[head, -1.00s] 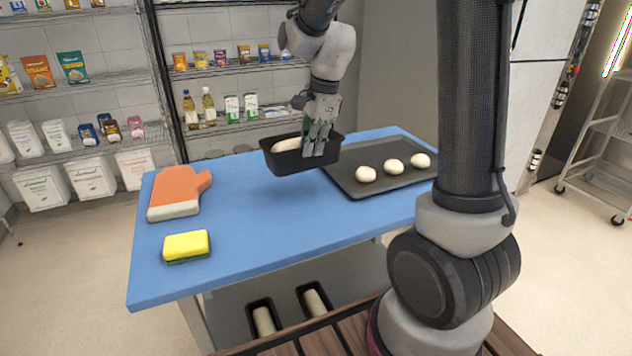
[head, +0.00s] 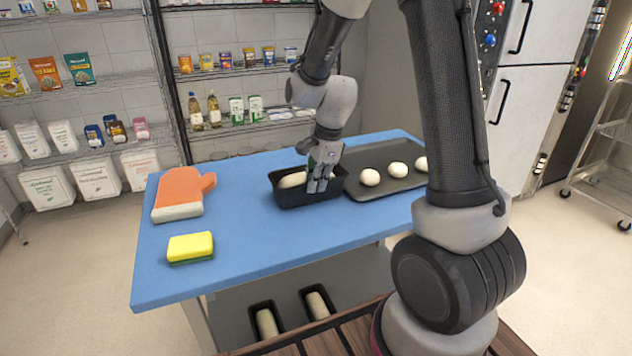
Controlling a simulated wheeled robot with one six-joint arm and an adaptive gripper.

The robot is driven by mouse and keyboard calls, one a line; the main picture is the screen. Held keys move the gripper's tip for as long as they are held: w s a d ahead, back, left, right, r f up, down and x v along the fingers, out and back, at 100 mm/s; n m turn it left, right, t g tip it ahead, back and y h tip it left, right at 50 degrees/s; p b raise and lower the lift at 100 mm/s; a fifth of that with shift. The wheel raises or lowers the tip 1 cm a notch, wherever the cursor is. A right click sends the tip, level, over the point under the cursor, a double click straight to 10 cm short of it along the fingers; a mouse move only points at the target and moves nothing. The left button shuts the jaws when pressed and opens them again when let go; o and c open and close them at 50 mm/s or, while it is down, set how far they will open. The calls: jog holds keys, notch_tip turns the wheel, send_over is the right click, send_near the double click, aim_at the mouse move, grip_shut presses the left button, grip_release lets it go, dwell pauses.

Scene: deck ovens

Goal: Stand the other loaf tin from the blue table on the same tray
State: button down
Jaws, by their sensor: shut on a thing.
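A black loaf tin (head: 300,197) with pale dough (head: 292,180) in it is at the middle of the blue table (head: 235,240). My gripper (head: 320,186) is shut on the tin's near right wall. The tin looks level, at or just above the tabletop; I cannot tell whether it touches. Its right end is close to the left edge of a dark flat tray (head: 385,185) bearing pale dough balls. Two more dark tins with dough, a left one (head: 266,321) and a right one (head: 318,304), show low in front, by a slatted brown wooden surface (head: 345,335).
An orange oven mitt (head: 180,190) and a yellow-green sponge (head: 190,246) lie on the table's left side. The table's front middle is clear. Stocked wire shelves (head: 85,160) stand behind, and a rack trolley (head: 600,150) stands at the right.

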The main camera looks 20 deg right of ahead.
jog(key=c, duration=1.6)
grip_release()
jog(key=shift+o, duration=0.2)
jog(key=shift+r, duration=0.1)
